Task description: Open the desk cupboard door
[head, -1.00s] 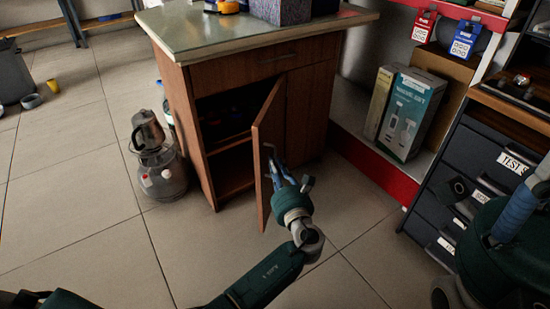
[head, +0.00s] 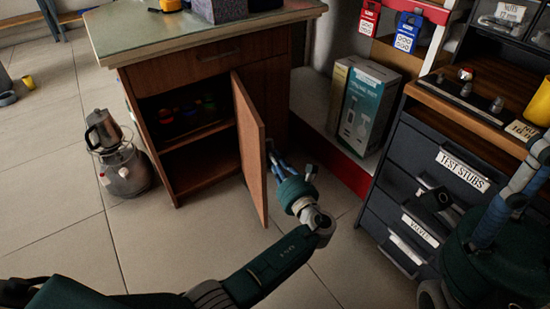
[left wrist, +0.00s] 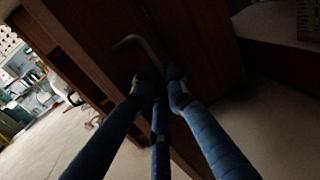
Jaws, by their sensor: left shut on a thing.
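The wooden desk cupboard (head: 135,95) stands at the upper middle of the head view, its door (head: 250,145) swung well open, nearly edge-on to me. Its dark inside shows a shelf with several small coloured things. My left gripper (head: 283,163) is at the outer face of the door, shut on its handle. In the left wrist view the bent metal handle (left wrist: 138,42) runs between the blue fingertips (left wrist: 160,85); the exact contact is dark. My right gripper (head: 520,190) is at the right edge, partly cut off, and its finger opening is unclear.
A drawer cabinet (head: 415,195) stands to the right, a boxed product (head: 362,105) on a low red-edged shelf behind. A kettle (head: 103,130) on a round metal container (head: 125,172) stands left of the cupboard. The tiled floor (head: 60,220) in front is mostly clear.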

